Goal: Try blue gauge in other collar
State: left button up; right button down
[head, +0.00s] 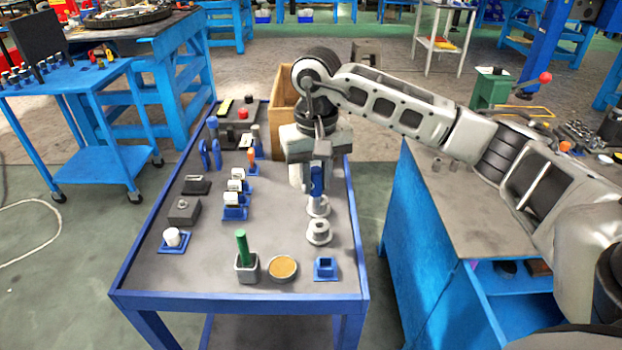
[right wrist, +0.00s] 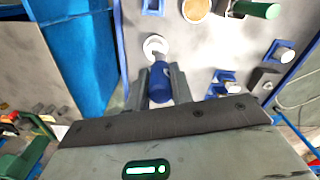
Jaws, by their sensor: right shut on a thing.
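My right gripper (head: 317,166) points down over the cart and is shut on the blue gauge (head: 317,182). In the right wrist view the gauge (right wrist: 160,88) sits between the two fingers (right wrist: 161,82), with a grey end showing beyond it. Two grey collars stand in line on the cart: a far one (head: 317,207) directly below the gauge, and a near one (head: 319,233). One collar (right wrist: 155,46) shows in the right wrist view just past the gauge's end. I cannot tell whether the gauge touches or enters the far collar. My left gripper is not in view.
The blue-edged cart (head: 150,276) also holds a green-handled piece in a grey cup (head: 246,268), a round tan-topped dish (head: 283,268), a blue square holder (head: 326,268) and several small blocks. A wooden box (head: 283,100) stands behind. A blue workbench (head: 420,220) is to the right.

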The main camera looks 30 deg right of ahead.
aim_at(321, 193)
jog(key=shift+w+d+m, duration=0.3)
jog(key=shift+w+d, duration=0.4)
jog(key=shift+d, duration=0.3)
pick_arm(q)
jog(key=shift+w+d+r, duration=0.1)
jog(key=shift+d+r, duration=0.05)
pick_arm(e)
jog(key=shift+s, duration=0.1)
jog(key=shift+f+b, duration=0.8)
jog(key=shift+f, duration=0.1)
jog(key=shift+f+b, duration=0.6)
jog(key=shift+f, duration=0.25)
notch_tip(321, 193, down, 2)
jog(key=shift+b, duration=0.75)
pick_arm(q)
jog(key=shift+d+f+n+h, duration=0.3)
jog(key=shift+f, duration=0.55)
pick_arm(e)
jog(key=shift+f, duration=0.15)
